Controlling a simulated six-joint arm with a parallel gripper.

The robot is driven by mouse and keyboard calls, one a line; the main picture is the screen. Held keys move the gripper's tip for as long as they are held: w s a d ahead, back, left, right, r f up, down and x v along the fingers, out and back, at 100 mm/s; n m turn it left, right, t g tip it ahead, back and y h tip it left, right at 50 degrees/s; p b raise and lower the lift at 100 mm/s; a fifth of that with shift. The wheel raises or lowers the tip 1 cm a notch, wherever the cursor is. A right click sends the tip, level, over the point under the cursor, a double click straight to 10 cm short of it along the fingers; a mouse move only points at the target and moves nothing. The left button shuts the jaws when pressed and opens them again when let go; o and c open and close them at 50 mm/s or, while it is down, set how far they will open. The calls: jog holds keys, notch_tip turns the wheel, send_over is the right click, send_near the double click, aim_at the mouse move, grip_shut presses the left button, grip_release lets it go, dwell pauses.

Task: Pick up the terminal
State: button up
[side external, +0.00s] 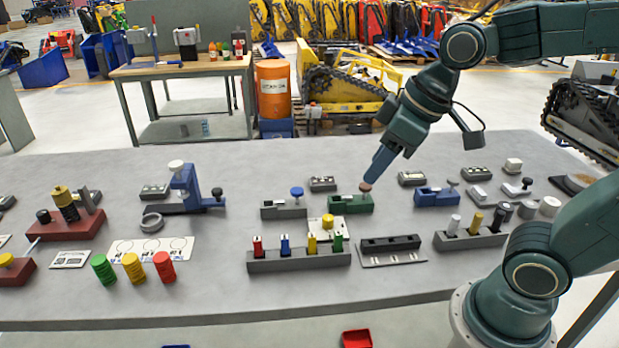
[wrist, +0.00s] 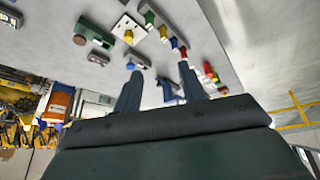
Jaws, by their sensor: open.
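I cannot tell for sure which piece is the terminal. A rack (side external: 300,262) holds small upright pieces: red (side external: 258,246), blue (side external: 285,245), yellow (side external: 311,243) and green (side external: 338,242). Behind it is a white plate with a yellow knob (side external: 328,222). My gripper (side external: 372,180) is open and empty, pointing down and left above the table. In the side view its tip overlaps the brown knob of a green block (side external: 350,205); in the wrist view that green block (wrist: 95,34) lies off to the upper left, outside the fingers (wrist: 158,68).
A grey block with a blue knob (side external: 284,209), a blue clamp (side external: 185,195), a blue block (side external: 437,197) and a black slotted block (side external: 391,244) stand on the grey table. Green, yellow and red disc stacks (side external: 133,267) are at the front left. The front strip of the table is clear.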

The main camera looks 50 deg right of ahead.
jog(key=w+a+f+n+g+y, duration=0.1)
jog(key=w+a+f+n, duration=0.25)
jog(key=w, duration=0.45)
jog(key=n+y, duration=0.1)
jog(key=n, duration=0.1)
send_near(259, 239)
notch_tip(259, 239, up, 3)
jog(key=shift+s+d+f+g, duration=0.2)
jog(key=shift+s+d+g, duration=0.05)
jog(key=shift+d+g, duration=0.15)
jog(key=shift+f, duration=0.1)
jog(key=x, duration=0.8)
jog(key=shift+a, duration=0.1)
jog(key=shift+w+f, duration=0.1)
jog(key=shift+a+f, duration=0.1)
jog(key=shift+f, duration=0.05)
jog(key=shift+w+x, duration=0.1)
jog(key=shift+x, duration=1.15)
jog(key=shift+w+x, duration=0.15)
jog(key=shift+x, duration=1.05)
